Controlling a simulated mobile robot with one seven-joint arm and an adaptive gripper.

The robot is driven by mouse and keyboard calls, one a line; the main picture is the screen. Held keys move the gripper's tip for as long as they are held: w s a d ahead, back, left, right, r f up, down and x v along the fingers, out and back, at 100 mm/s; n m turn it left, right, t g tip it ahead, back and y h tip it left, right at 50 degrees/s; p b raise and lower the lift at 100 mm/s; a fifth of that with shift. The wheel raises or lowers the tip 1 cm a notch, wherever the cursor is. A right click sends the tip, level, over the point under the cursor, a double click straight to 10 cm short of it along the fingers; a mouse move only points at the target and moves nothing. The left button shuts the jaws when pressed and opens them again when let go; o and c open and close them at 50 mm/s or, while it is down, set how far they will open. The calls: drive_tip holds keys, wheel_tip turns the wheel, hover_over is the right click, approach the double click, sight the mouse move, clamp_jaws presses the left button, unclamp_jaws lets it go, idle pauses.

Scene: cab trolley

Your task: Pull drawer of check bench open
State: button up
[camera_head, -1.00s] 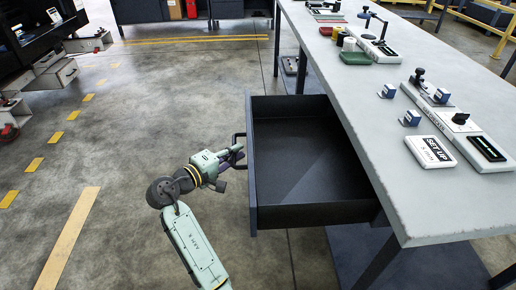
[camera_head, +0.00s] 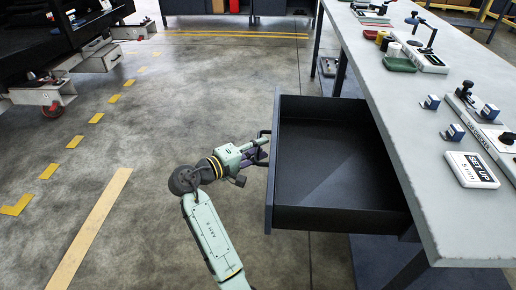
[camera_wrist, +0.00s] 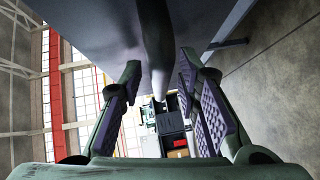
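The check bench (camera_head: 400,110) has a pale grey top and runs along the right in the head view. Its dark drawer (camera_head: 330,165) stands far out to the left from under the top, and its inside looks empty. My gripper (camera_head: 258,150) is at the dark handle (camera_head: 263,139) on the drawer's left-facing front. In the wrist view the two purple-padded fingers of my gripper (camera_wrist: 160,85) stand apart, one on each side of the dark handle bar (camera_wrist: 154,40). Narrow gaps seem to show beside the bar; contact is unclear.
Blue-grey blocks (camera_head: 454,132), a "SET UP" sign (camera_head: 472,169) and a green tray (camera_head: 400,64) lie on the bench top. A trolley with a red-wheeled caster (camera_head: 52,108) stands at the upper left. The floor left of my arm is clear, with yellow markings (camera_head: 90,230).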

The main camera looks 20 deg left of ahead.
drive_tip(key=v, duration=1.2)
idle(0.4)
